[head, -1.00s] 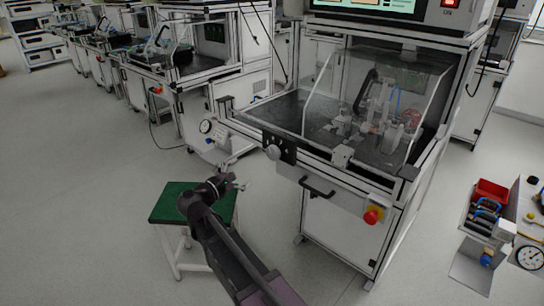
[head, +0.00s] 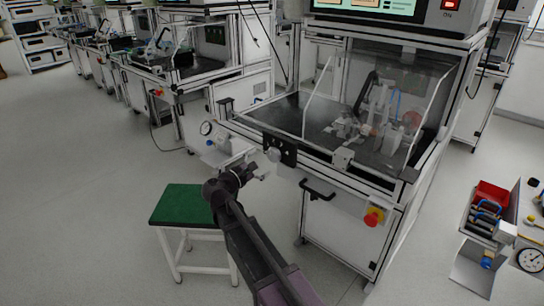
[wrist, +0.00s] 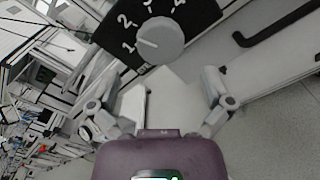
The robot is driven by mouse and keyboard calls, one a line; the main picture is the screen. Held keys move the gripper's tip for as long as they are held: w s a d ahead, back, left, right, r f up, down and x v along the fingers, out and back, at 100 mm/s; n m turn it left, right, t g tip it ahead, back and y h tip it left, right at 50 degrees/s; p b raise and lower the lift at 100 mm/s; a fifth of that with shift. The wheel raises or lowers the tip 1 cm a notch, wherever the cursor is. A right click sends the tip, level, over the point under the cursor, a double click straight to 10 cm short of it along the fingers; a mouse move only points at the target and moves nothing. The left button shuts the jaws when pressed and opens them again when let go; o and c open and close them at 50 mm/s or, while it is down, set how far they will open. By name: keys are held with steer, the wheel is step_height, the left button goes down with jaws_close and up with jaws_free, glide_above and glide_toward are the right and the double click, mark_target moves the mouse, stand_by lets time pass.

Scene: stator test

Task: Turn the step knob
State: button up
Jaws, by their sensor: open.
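The step knob (head: 273,155) is a round grey dial on a black panel (head: 288,151) at the front edge of the test bench. In the wrist view the knob (wrist: 160,40) is large, above the middle, and its white pointer mark lies near the 1. The black panel (wrist: 208,14) carries white numbers, with 1, 2 and 3 readable. My gripper (head: 262,172) is just below and left of the knob in the head view. In the wrist view my gripper (wrist: 160,80) is open and empty, its fingers wide apart, with the knob ahead and not between them.
A black handle (head: 317,190) is on the cabinet front, right of the knob. A red emergency button (head: 372,218) is lower right. A green-topped stool (head: 185,205) is beside my arm. A clear shield (head: 385,100) covers the bench top.

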mark_target(271, 156)
steer(key=shift+x, duration=2.9)
steer(key=c, duration=1)
